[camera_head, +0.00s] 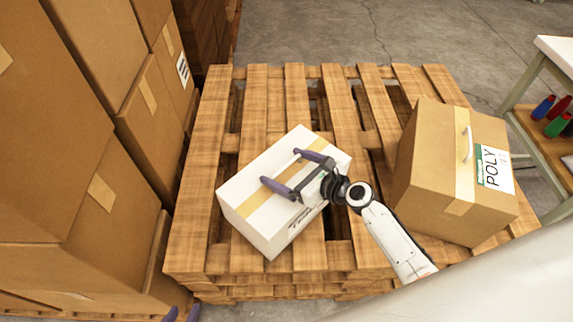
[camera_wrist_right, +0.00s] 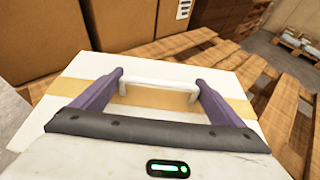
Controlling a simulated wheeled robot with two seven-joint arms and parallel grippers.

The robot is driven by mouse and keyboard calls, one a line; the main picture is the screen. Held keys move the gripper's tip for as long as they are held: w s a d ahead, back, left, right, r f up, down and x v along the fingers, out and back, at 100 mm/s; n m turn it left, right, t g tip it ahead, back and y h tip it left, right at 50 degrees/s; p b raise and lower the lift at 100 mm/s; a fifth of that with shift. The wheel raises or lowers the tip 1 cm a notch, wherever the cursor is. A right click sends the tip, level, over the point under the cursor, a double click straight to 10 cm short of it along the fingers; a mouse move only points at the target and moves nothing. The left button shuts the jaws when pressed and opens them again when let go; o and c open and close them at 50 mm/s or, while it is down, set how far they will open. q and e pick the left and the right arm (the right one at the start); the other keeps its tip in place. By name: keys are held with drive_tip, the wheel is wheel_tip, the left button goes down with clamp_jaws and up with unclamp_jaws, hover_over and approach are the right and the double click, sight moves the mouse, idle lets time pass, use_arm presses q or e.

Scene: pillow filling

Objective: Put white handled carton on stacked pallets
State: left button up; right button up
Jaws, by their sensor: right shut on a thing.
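The white handled carton (camera_head: 262,183) is over the middle of the stacked pallets (camera_head: 208,155), turned at an angle to the slats. I cannot tell whether it rests on them or hangs just above. My right gripper (camera_head: 283,172) is at its top, shut on its white handle, with a purple finger at each end. The wrist view shows the handle (camera_wrist_right: 158,88) between the fingers, above a tan tape strip.
A brown carton (camera_head: 425,165) with a POLY label stands on the right side of the pallets. Tall stacks of brown boxes (camera_head: 60,130) stand close on the left. A workbench (camera_head: 550,60) with coloured bottles is at the right. Pallet slats behind the white carton are bare.

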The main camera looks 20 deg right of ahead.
drive_tip(key=shift+w+r, duration=0.15)
drive_tip(key=shift+r, duration=0.05)
drive_tip(key=o, duration=1.8)
drive_tip(key=shift+s+f, duration=0.2)
drive_tip(key=shift+f, duration=0.05)
